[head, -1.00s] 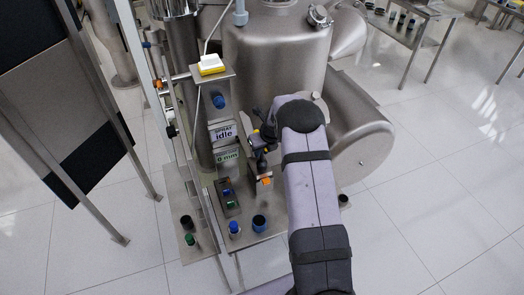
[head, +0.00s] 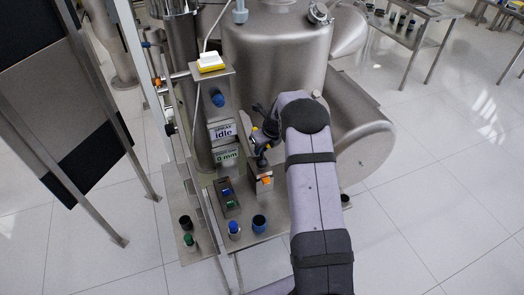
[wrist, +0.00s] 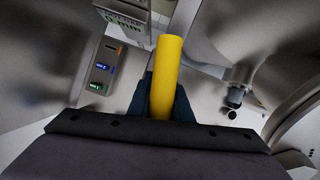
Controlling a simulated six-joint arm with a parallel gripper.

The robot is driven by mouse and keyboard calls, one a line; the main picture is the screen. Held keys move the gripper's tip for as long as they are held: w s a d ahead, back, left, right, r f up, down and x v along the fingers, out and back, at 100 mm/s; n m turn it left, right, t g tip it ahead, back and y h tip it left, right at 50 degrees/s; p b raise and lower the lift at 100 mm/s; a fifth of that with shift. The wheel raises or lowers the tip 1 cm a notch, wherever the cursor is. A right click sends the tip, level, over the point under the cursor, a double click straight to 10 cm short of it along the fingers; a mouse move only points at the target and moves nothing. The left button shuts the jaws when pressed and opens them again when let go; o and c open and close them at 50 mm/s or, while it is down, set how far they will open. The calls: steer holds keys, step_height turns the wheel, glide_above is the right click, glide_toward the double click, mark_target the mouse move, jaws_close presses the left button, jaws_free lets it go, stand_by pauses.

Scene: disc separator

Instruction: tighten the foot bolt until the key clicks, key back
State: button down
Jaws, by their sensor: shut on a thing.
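My gripper (head: 262,146) is shut on a yellow cylindrical handle, which I take to be the key (wrist: 166,78). In the wrist view the handle stands out between the dark fingers; its working end is hidden. In the head view my gripper is just above a small grey box with an orange mark (head: 265,182), in front of the steel vessel. I cannot tell whether the key touches that box. A dark foot under a grey leg (wrist: 236,96) shows at the right in the wrist view; I cannot make out which part is the foot bolt.
A panel with blue and green buttons (head: 228,196) lies left of the box. Signs reading "idle" (head: 222,131) and "0 mm" (head: 227,156) are on the column.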

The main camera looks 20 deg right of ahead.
steer(key=shift+d+f+n+y+b, duration=0.15)
steer(key=shift+n+y+b, duration=0.25)
steer(key=shift+n+b, duration=0.45)
steer(key=n+y, duration=0.1)
steer(key=n, duration=0.2)
steer(key=shift+w+n+g, duration=0.1)
steer(key=shift+n+g, duration=0.25)
steer(key=shift+g, duration=0.05)
steer(key=shift+r+n+g+y, duration=0.2)
steer(key=shift+n+g+y, duration=0.3)
steer(key=shift+n, duration=1.2)
steer(key=shift+n+g+y+b, duration=0.35)
steer(key=shift+n+g, duration=0.25)
steer(key=shift+n, duration=1)
steer(key=shift+f, duration=0.2)
